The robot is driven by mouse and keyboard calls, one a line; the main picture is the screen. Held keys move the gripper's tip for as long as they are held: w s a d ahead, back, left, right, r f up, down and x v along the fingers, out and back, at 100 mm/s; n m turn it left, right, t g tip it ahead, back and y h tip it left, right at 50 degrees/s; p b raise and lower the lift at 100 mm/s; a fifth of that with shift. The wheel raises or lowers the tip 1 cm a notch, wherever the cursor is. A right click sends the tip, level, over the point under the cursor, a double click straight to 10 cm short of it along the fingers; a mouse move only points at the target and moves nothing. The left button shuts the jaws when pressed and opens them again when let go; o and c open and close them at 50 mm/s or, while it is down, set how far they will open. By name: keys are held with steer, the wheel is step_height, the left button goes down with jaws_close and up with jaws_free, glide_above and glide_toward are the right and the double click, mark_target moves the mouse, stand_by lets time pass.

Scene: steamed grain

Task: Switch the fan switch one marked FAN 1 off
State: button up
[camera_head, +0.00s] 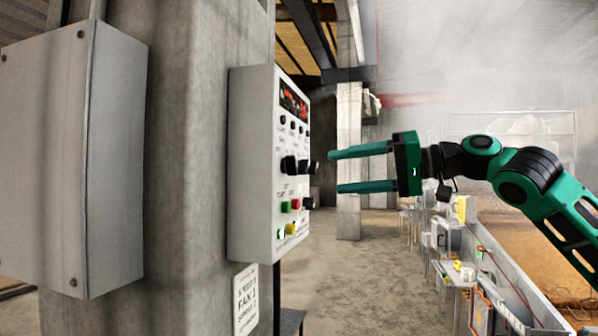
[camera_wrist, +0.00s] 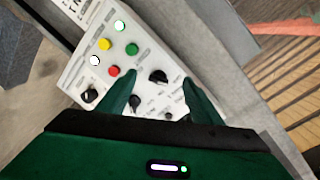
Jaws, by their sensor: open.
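A grey control panel (camera_head: 250,165) on a concrete pillar has black knobs, coloured buttons and a display. A sign (camera_head: 246,300) below it reads FAN 1. My gripper (camera_head: 338,170) is open and empty, its fingers level and pointing left at the panel face, near the larger black knobs (camera_head: 290,165). In the wrist view, one black knob (camera_wrist: 158,76) shows between the fingertips of my gripper (camera_wrist: 157,85). Another knob (camera_wrist: 134,102) is partly beside the left finger. The panel labels are too small to read, so I cannot tell which control is the fan switch.
A grey box (camera_head: 70,160) is at the left. The floor (camera_head: 360,270) right of the panel is clear.

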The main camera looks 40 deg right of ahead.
mark_target(290, 166)
steer(key=w+a+r+y, duration=0.1)
steer(key=w+a, duration=0.2)
steer(key=w, duration=0.8)
steer(key=shift+w+m+t, duration=0.2)
steer(key=shift+m+t, duration=0.1)
steer(key=shift+m, duration=0.1)
steer(key=shift+a+r, duration=0.1)
